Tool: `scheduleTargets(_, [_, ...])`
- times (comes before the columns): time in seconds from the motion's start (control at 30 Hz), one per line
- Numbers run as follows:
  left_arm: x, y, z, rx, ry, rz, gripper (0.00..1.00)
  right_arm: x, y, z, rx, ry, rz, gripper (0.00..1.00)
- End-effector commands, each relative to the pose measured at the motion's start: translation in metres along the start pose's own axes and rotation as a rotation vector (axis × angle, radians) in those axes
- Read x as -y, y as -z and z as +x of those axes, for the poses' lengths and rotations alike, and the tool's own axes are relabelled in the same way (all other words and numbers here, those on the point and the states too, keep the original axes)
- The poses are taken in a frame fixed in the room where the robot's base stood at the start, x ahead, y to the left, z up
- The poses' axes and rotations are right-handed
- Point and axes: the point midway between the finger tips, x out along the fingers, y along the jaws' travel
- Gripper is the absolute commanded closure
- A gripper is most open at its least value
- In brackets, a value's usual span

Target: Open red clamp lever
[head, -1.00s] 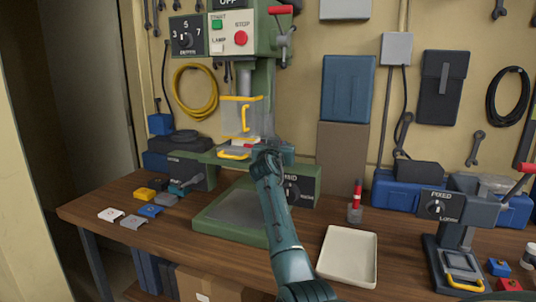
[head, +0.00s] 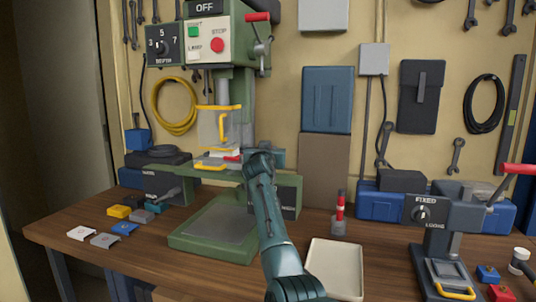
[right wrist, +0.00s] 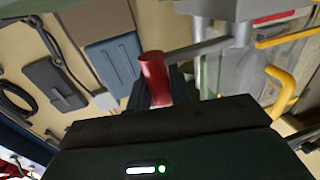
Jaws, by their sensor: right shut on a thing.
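The red clamp lever shows in the right wrist view as a red cylindrical grip (right wrist: 153,72) on a grey rod that runs right to a metal post. My right gripper (right wrist: 157,94) is shut on this red grip, which stands between its dark fingers. In the head view, a small red piece (head: 233,158) shows at the drill press table, just left of my right wrist. My wrist hides the fingers there. The green drill press (head: 226,110) has a clear guard with a yellow handle (head: 223,126) above this spot. My left gripper is not in view.
A cream tray (head: 335,262) lies right of my right arm. A red-tipped bottle (head: 340,210) stands behind it. A second press marked FIXED (head: 440,212) with its own red-handled lever (head: 516,171) stands at right. Several small coloured blocks (head: 119,212) lie at left.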

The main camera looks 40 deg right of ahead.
Motion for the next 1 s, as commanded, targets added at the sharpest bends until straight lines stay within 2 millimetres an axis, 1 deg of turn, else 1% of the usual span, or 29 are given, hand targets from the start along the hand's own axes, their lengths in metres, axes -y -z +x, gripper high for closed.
scheduleTargets(0.03, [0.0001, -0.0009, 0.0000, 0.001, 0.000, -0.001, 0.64, -0.0031, 0.0005, 0.0010, 0.000, -0.006, 0.000, 1.00])
scheduleTargets(0.47, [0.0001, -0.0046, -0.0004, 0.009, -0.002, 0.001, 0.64, -0.0029, 0.0006, 0.0010, 0.000, -0.006, 0.000, 1.00])
scheduleTargets(0.5, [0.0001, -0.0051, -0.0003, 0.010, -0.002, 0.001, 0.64, -0.0029, 0.0006, 0.0010, 0.000, -0.006, 0.000, 0.78])
scheduleTargets(0.7, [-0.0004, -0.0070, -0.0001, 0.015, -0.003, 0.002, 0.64, -0.0016, 0.0002, 0.0006, 0.000, -0.004, 0.000, 0.62])
scheduleTargets(0.73, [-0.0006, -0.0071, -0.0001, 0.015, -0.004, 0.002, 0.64, -0.0014, 0.0002, 0.0005, 0.000, -0.003, 0.000, 0.60])
scheduleTargets(1.0, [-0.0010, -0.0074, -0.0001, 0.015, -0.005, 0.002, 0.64, -0.0002, -0.0004, -0.0008, 0.000, -0.001, 0.000, 0.60])
